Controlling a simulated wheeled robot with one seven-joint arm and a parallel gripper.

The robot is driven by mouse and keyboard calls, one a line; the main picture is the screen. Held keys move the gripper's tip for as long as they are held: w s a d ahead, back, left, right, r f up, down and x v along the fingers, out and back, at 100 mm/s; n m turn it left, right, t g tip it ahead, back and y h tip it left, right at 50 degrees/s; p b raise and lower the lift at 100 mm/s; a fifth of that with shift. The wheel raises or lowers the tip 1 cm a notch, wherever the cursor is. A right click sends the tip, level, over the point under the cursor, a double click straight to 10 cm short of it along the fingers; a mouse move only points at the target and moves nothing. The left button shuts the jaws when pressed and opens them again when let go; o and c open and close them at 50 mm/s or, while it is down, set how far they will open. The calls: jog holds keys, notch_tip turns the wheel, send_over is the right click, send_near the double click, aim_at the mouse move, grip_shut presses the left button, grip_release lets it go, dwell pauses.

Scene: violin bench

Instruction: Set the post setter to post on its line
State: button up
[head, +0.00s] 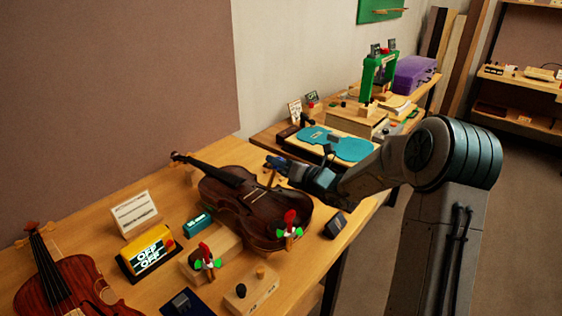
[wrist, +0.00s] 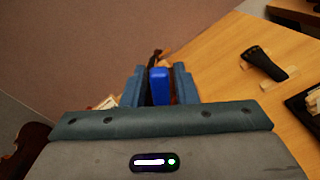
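No part is readably marked as the post setter. A blue piece (wrist: 160,86) stands between the two fingers of my gripper (wrist: 160,95) in the wrist view. I cannot tell whether the fingers press on it or it lies beyond them. In the head view my gripper (head: 277,166) is low over the bench, just right of the neck end of a dark brown violin (head: 265,212). A wooden block with a black knob and a wooden knob (head: 252,290) is at the front. The labels on it are too small to read.
A yellow box reading OFF (head: 148,249), a white card (head: 135,213) and a small teal box (head: 197,223) are left of the violin. Red-and-green clamps (head: 290,228) stand near it. A red violin (head: 70,286) is front left. A teal violin-shaped plate (head: 335,143) lies behind my arm.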

jog(key=shift+o, duration=0.6)
jog(key=shift+d, duration=0.1)
jog(key=shift+s+d, duration=0.2)
jog(key=b+v, duration=0.1)
jog(key=v, duration=1.2)
jog(key=shift+s, duration=0.1)
